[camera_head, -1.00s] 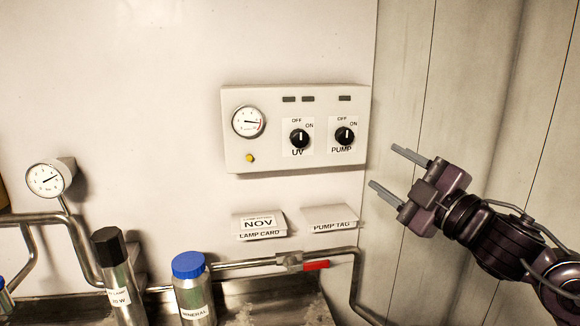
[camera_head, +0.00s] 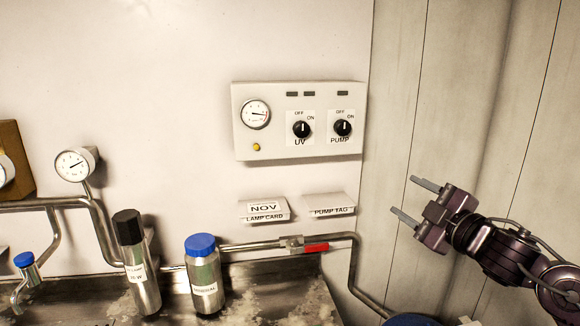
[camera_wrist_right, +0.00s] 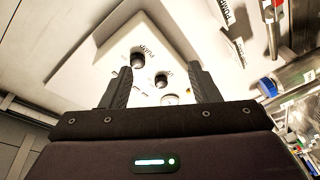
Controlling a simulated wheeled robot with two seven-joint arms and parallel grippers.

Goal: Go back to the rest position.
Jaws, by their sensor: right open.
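My right gripper (camera_head: 415,201) is open and empty at the right of the head view. Its two grey fingers point left, apart from the wall panel, with bare wall behind them. In the right wrist view the gripper (camera_wrist_right: 160,88) shows its two dark fingers spread with a clear gap, and the panel with its knobs lies beyond them. The white control panel (camera_head: 290,148) hangs on the wall, with a UV knob (camera_head: 301,129) and a PUMP knob (camera_head: 343,127). My left gripper is in neither view.
Below the panel are a lamp card holder (camera_head: 264,209) and a pump tag holder (camera_head: 328,204). A red-handled valve (camera_head: 316,247) sits on the pipe. A blue-capped bottle (camera_head: 205,280) and a black-capped cylinder (camera_head: 137,265) stand on the counter. A gauge (camera_head: 74,165) is at left.

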